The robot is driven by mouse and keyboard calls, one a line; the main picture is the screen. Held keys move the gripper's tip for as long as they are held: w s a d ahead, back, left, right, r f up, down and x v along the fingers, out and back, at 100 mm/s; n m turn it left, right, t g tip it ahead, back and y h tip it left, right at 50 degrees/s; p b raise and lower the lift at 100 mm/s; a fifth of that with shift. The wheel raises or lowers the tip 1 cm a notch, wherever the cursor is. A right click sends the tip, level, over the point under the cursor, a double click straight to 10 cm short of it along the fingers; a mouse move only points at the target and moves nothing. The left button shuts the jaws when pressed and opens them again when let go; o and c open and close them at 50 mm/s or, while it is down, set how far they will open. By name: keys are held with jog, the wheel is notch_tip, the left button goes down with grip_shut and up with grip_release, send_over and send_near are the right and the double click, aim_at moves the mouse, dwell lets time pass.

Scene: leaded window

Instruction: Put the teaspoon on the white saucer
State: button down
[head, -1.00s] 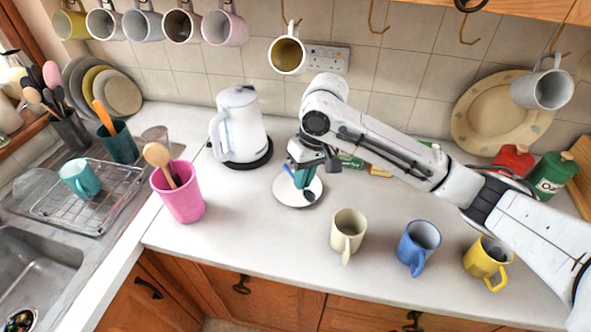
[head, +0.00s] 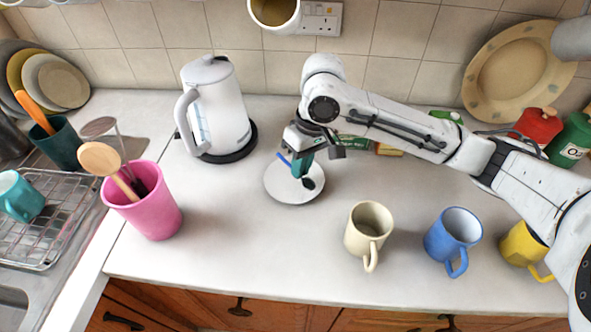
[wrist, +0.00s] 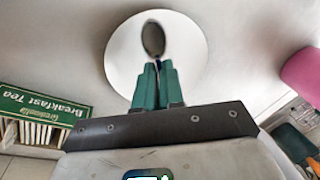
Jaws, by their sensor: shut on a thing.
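The teaspoon has a blue handle (head: 284,159) and a dark bowl (head: 309,183). My gripper (head: 302,168) is shut on it, with its teal fingers pinching the handle. The white saucer (head: 283,190) lies on the counter directly beneath. In the wrist view the spoon's bowl (wrist: 153,39) shows just past my fingertips (wrist: 157,65), against the white saucer (wrist: 190,45). I cannot tell whether the bowl touches the saucer. The rest of the handle is hidden in the wrist view.
A white kettle (head: 213,108) stands behind left of the saucer, and a pink utensil pot (head: 150,212) further left. Cream (head: 367,232), blue (head: 452,238) and yellow (head: 523,246) mugs stand to the right. A green tea box (wrist: 38,105) is near my gripper. Counter in front is clear.

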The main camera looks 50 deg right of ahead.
jog(key=shift+s+a+f+b, duration=0.1)
jog(key=shift+s+f+b, duration=0.1)
jog(key=shift+f+b, duration=0.4)
jog(key=shift+f, duration=0.25)
jog(key=shift+f, duration=0.35)
jog(key=c, duration=1.1)
grip_release()
jog(key=shift+r, duration=0.1)
notch_tip(320, 180, up, 12)
jog(key=d, duration=0.2)
jog(key=shift+s+r+p, duration=0.15)
jog(key=shift+s+p, duration=0.25)
jog(key=shift+p, duration=0.05)
